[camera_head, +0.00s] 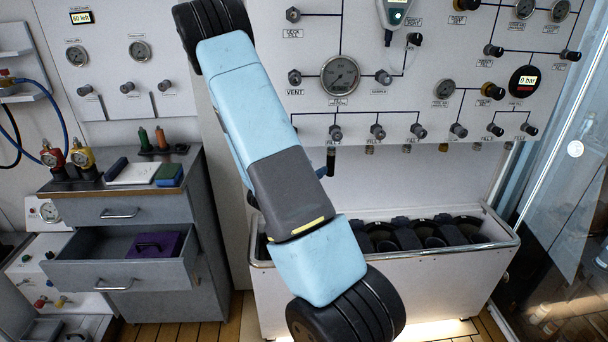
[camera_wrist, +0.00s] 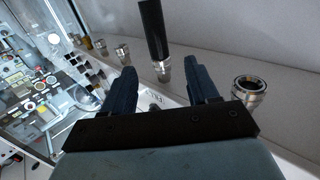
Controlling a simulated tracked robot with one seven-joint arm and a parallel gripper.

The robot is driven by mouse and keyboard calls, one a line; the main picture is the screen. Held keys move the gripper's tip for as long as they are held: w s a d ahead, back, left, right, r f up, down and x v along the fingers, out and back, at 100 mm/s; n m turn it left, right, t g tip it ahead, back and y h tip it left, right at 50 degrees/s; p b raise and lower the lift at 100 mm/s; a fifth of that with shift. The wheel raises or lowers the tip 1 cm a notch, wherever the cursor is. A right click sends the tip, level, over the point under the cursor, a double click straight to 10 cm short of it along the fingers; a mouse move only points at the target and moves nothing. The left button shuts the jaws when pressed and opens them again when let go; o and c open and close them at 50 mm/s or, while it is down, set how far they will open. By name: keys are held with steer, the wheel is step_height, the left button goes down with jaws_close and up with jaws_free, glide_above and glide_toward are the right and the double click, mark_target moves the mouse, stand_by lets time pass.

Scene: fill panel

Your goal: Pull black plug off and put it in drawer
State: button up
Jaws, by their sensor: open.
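The black plug (camera_wrist: 153,30) is a long dark cylinder on a metal fitting (camera_wrist: 162,71) in the wrist view. In the head view it hangs upright below the lower edge of the panel (camera_head: 331,160). My gripper (camera_wrist: 158,76) is open, with one dark blue finger on each side of the fitting in the picture. The plug appears beyond the fingertips, and I cannot tell any contact. My arm mostly hides the gripper in the head view. The drawer (camera_head: 75,273) at the left is pulled open, with a purple item (camera_head: 157,243) inside.
A bare metal fitting (camera_wrist: 248,90) is close to the right finger, and several more line the panel edge at the left. A white bin (camera_head: 380,290) with black cylinders stands under the panel. Books and gauges (camera_head: 80,158) sit on the cabinet top.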

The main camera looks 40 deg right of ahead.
mark_target(330, 171)
steer(key=x, duration=0.9)
steer(key=shift+d, duration=0.35)
steer(key=shift+w, duration=0.1)
steer(key=c, duration=1)
steer(key=shift+f, duration=2.5)
steer(key=shift+c, duration=0.2)
